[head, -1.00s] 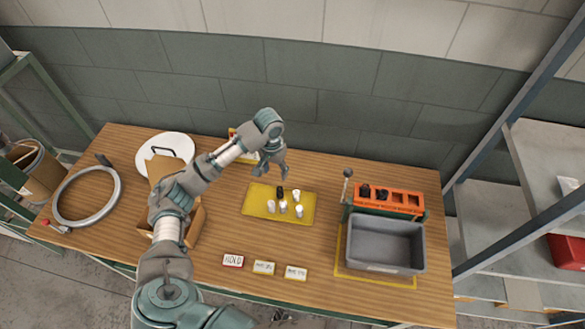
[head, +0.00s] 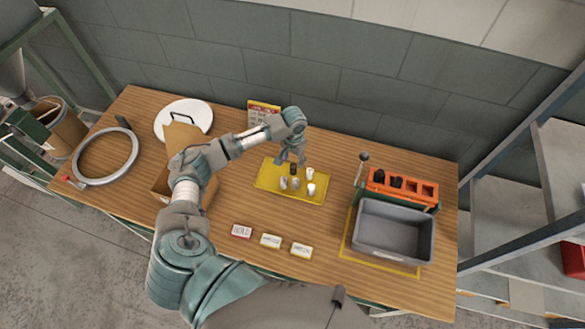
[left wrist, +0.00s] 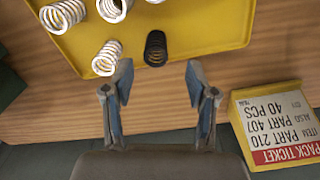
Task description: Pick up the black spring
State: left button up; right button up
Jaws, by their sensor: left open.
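The black spring (head: 293,169) stands on a yellow tray (head: 264,178) among several white springs (head: 311,190). In the left wrist view the black spring (left wrist: 155,48) shows just beyond the fingertips, roughly centred between them. My left gripper (head: 291,158) hangs over the back edge of the tray, close to the black spring. In the left wrist view its two fingers (left wrist: 159,75) are apart with nothing between them. I cannot tell its exact height above the tray. My right gripper is not in view.
A pack ticket sign (left wrist: 275,125) stands close beside the left gripper. An open cardboard box (head: 163,186) lies under my left arm. A grey bin (head: 428,240) and an orange rack (head: 405,179) holding black pieces stand at the right. Label cards (head: 271,241) lie in front of the tray.

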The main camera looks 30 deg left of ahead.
aim_at(294, 165)
pick_arm(q)
jog(key=f, duration=0.3)
jog(key=shift+s+d+f, duration=0.25)
jog(key=shift+s+f, duration=0.05)
jog(key=shift+f, duration=0.1)
jog(key=shift+d+f, duration=0.1)
jog(key=shift+f, duration=0.3)
jog(key=c, duration=0.8)
jog(key=shift+a, duration=0.2)
grip_shut()
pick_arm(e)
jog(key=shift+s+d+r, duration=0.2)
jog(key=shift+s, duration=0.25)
